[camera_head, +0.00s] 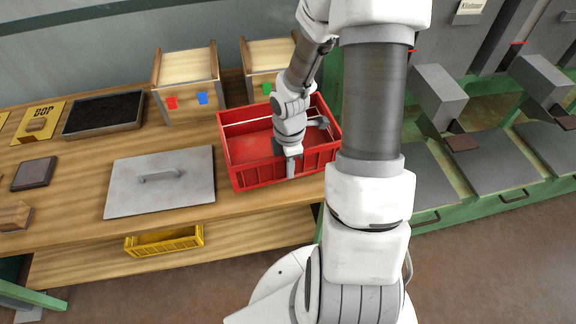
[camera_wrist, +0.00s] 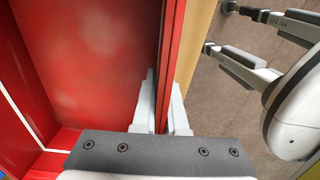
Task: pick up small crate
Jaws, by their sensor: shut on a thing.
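The red crate (camera_head: 240,170) stands upright on the wooden bench near its right end, and looks empty apart from my gripper's overlap in the head view. My gripper (camera_head: 290,166) points down at the crate's near wall. In the wrist view its two fingers (camera_wrist: 162,98) straddle the red wall (camera_wrist: 170,60), one inside the crate and one outside, and are shut on it. A smaller-looking yellow crate (camera_head: 165,242) sits on the shelf below the bench, partly hidden by the bench top.
A grey metal lid with a handle (camera_head: 190,185) lies left of the red crate. Behind stand two wooden boxes (camera_head: 185,68) with coloured tags and a dark tray (camera_head: 103,128). Green-framed machines with grey chutes (camera_head: 490,160) stand right. Bare floor (camera_head: 200,290) lies in front.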

